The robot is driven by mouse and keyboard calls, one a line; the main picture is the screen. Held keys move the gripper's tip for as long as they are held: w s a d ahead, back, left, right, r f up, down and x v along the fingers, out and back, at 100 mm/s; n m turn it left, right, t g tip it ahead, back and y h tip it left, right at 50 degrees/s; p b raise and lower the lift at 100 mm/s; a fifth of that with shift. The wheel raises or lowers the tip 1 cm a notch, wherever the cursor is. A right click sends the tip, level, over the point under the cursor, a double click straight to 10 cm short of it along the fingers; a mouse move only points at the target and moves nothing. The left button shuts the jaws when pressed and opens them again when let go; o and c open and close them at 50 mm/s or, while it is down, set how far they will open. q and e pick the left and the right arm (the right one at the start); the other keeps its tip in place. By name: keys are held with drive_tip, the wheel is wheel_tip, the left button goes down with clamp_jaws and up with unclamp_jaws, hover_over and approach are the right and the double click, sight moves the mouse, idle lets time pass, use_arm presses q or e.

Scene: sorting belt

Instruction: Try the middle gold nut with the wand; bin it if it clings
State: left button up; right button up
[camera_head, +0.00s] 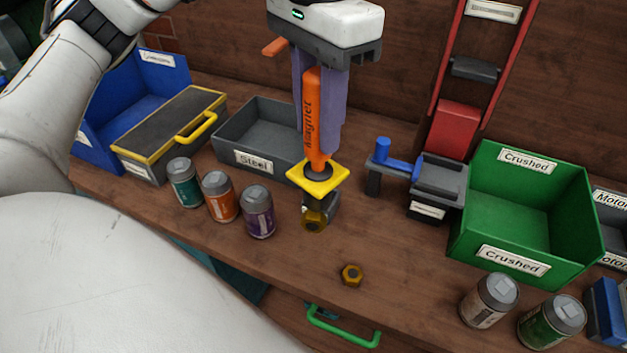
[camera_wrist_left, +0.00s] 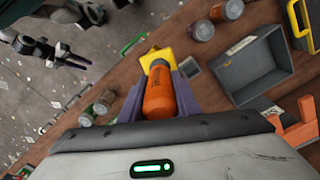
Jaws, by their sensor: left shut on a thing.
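My left gripper (camera_head: 320,118) is shut on the orange wand (camera_head: 313,105), which points down, with its yellow guard (camera_head: 318,178) at the low end. The wand also shows between the fingers in the left wrist view (camera_wrist_left: 160,95). A gold nut (camera_head: 314,222) shows right below the guard, against a dark piece (camera_head: 328,206); I cannot tell whether it hangs from the wand or rests on the table. A second gold nut (camera_head: 352,274) lies on the table nearer the front edge. The wand's tip is mostly hidden.
A grey bin labelled Steel (camera_head: 253,160) stands behind left, and a green bin labelled Crushed (camera_head: 513,262) at right. Several jars (camera_head: 220,197) stand left of the wand; more (camera_head: 490,300) stand front right. A grey fixture with a blue handle (camera_head: 398,165) stands right of the wand.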

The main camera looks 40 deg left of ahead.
sight(318, 70)
use_arm(q)
drive_tip(key=shift+r, duration=4.8)
